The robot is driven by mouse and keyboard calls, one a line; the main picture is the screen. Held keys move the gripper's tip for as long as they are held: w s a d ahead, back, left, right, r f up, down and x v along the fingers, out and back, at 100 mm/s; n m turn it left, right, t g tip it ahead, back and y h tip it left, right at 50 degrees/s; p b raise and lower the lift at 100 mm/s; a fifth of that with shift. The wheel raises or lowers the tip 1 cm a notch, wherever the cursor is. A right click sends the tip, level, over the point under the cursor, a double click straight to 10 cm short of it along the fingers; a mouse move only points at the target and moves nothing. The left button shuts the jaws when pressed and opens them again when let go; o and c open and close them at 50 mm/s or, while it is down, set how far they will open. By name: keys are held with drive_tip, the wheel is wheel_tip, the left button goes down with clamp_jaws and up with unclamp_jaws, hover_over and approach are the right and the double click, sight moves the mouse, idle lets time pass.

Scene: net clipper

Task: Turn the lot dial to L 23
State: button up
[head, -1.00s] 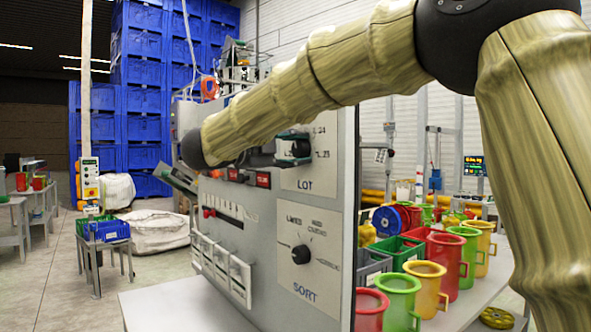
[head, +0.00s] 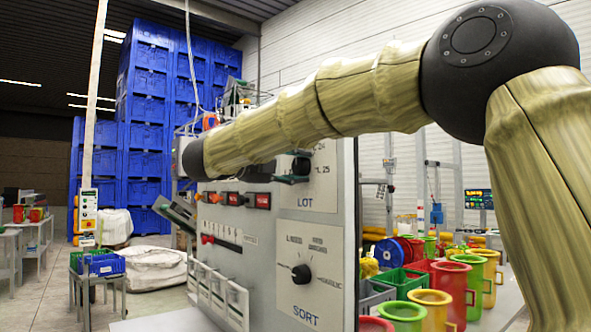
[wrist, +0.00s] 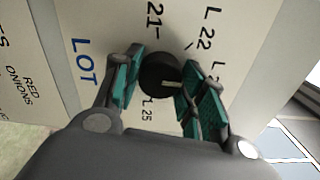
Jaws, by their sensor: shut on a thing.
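The lot dial (wrist: 158,75) is a round black knob with a pale pointer line on the light LOT plate (head: 318,190). In the wrist view the pointer lies toward the right finger, on the side of a label partly hidden behind that finger. "21", "L 22" and "L 25" can be read around the knob. My gripper (wrist: 163,79) has its teal-padded fingers on either side of the knob and is shut on it. In the head view my gripper (head: 291,171) is at the LOT plate, largely hidden behind my forearm.
Below the LOT plate is the SORT dial (head: 301,274). Red-lit switches (head: 235,199) sit to the left on the panel. Coloured mugs (head: 432,305) and crates (head: 404,279) stand on the table to the right. Blue crates (head: 145,130) are stacked behind.

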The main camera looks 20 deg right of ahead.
drive_tip(key=o, duration=1)
drive_tip(key=shift+o, duration=0.2)
drive_tip(key=v, duration=1.2)
